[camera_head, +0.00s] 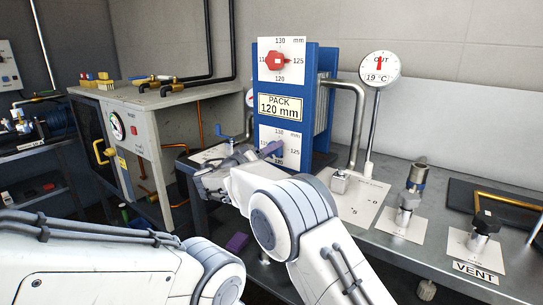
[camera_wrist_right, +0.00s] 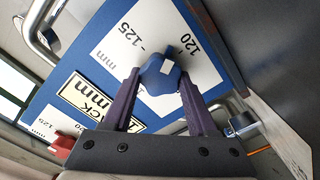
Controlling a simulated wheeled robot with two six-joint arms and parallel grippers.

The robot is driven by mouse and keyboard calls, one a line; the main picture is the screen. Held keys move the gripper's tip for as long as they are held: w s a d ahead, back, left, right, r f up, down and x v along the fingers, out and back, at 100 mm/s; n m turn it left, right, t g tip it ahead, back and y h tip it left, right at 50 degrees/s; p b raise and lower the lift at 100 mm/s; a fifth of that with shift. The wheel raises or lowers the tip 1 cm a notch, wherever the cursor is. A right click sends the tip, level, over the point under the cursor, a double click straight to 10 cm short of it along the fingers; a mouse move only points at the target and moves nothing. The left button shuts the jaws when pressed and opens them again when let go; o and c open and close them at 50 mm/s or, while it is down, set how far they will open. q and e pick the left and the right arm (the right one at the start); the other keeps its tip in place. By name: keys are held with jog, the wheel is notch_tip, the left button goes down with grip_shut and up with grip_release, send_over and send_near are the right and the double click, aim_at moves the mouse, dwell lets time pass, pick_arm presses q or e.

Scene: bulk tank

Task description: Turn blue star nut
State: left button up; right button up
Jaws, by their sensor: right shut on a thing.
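The blue star nut (camera_wrist_right: 160,75) sits on the lower white scale plate of the blue press end plate (camera_wrist_right: 70,80), with a white mark on its face. My right gripper (camera_wrist_right: 161,80) has its two purple fingers on either side of the nut, shut on it. In the head view my right gripper (camera_head: 272,150) reaches the lower scale (camera_head: 291,137) and largely hides the nut. My left arm is at the lower left; a small purple piece (camera_head: 237,242) beside it may be a left fingertip, with the rest hidden.
A red star nut (camera_head: 278,62) is on the upper scale, above the "PACK 120 mm" label (camera_head: 280,107). A thermometer dial (camera_head: 380,67) stands to the right. Valves, including one by the VENT label (camera_head: 479,271), line the bench's right side. A grey cabinet (camera_head: 150,112) is at left.

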jog(key=n, duration=0.3)
jog(key=shift+s+a+f+n, duration=0.1)
jog(key=shift+f+n, duration=0.1)
jog(key=shift+n, duration=0.2)
jog(key=n, duration=0.3)
jog(key=shift+n+p, duration=0.3)
jog(key=shift+p, duration=0.05)
jog(key=n+p, duration=0.1)
jog(key=n, duration=0.2)
jog(key=shift+n+p, duration=0.35)
jog(key=shift+n, duration=0.05)
jog(key=n+p, duration=0.2)
jog(key=n, duration=0.2)
jog(key=shift+f+p, duration=0.1)
jog(key=shift+p, duration=0.3)
jog(key=n+p, duration=0.2)
jog(key=n, duration=0.2)
jog(key=shift+p, duration=0.35)
jog(key=n+p, duration=0.3)
jog(key=n, duration=0.1)
jog(key=shift+s+f+n, duration=0.1)
jog(key=shift+n, duration=0.2)
jog(key=n+p, duration=0.3)
jog(key=n, duration=0.1)
jog(key=shift+f, duration=0.1)
jog(key=shift+s+d+f+n+p, duration=0.1)
jog(key=shift+d+n+p, duration=0.1)
jog(key=shift+n+p, duration=0.8)
jog(key=shift+n, duration=0.5)
